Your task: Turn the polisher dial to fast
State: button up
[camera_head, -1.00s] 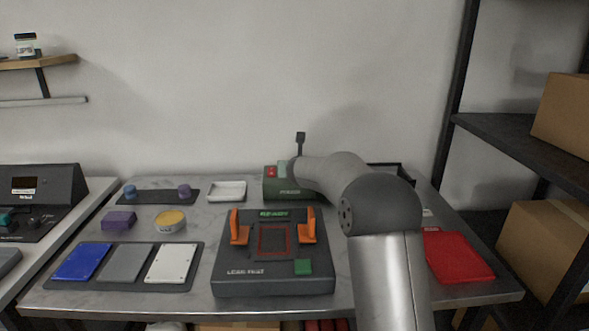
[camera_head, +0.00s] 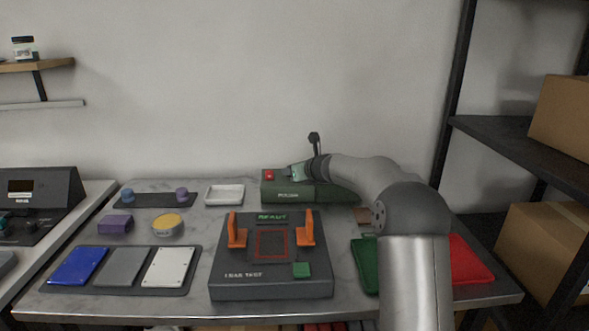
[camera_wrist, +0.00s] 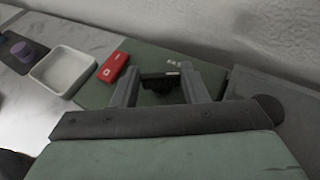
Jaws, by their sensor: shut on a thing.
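The polisher (camera_head: 283,196) is a dark green box at the back of the bench, below the wall. It also shows in the wrist view (camera_wrist: 92,95). A red switch (camera_wrist: 115,67) sits on its top, left of my gripper; it also shows in the head view (camera_head: 269,175). The black dial (camera_wrist: 160,86) is between the two grey fingers of my gripper (camera_wrist: 163,83), which are shut on it. In the head view, my gripper (camera_head: 290,172) is down at the polisher's top. The dial's setting and most of its markings cannot be read.
A white dish (camera_head: 224,195) stands left of the polisher. The black test fixture (camera_head: 271,287) with orange clamps is in front. A green tray (camera_head: 364,268) and a red tray (camera_head: 470,260) lie at the right, partly behind my arm. Purple and yellow items are at the left.

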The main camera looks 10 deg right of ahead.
dwell(0.3)
jog(key=o, duration=1)
jog(key=v, duration=1.7)
jog(key=shift+s+d+r, duration=0.1)
jog(key=shift+s+r, duration=0.1)
